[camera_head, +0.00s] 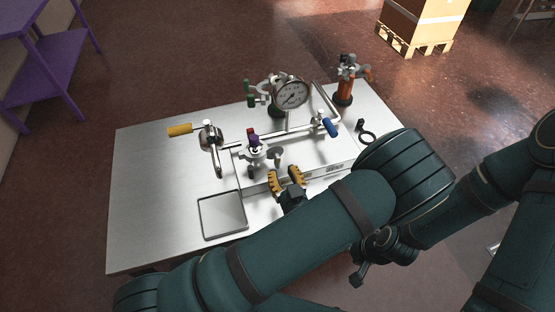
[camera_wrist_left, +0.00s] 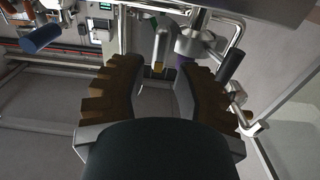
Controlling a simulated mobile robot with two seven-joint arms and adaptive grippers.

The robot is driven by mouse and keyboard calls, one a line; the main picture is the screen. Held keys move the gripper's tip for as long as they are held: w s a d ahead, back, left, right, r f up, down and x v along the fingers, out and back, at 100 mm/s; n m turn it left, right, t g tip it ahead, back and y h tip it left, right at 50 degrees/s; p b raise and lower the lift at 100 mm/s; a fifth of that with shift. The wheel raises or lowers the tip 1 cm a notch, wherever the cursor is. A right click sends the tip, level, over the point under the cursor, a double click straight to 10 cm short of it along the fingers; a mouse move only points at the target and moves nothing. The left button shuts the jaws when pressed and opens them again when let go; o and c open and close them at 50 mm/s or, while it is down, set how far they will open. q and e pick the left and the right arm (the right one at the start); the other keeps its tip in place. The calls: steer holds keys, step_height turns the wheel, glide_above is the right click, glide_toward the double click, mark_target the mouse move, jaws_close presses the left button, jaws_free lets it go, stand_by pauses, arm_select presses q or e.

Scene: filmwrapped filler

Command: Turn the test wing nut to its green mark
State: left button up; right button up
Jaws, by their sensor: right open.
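A small purple fitting (camera_head: 255,142) stands at the front of the metal pipe assembly. I cannot tell for certain whether it is the test wing nut, and no green mark on it is clear. My left gripper (camera_head: 287,180) is at the assembly's front, right of the purple fitting. In the wrist view its brown ribbed fingers (camera_wrist_left: 158,88) stand wide apart with nothing gripped. My right gripper (camera_head: 364,262) is dark, low at the right, off the table, and empty.
The metal table (camera_head: 150,200) carries a pressure gauge (camera_head: 291,94), a yellow lever (camera_head: 180,130), a blue lever (camera_head: 330,127), an orange cylinder (camera_head: 345,93) and a shallow tray (camera_head: 202,223).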

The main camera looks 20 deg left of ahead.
mark_target(279, 163)
arm_select(q)
steer(key=shift+x, duration=2.65)
steer(key=shift+c, duration=0.4)
jaws_close()
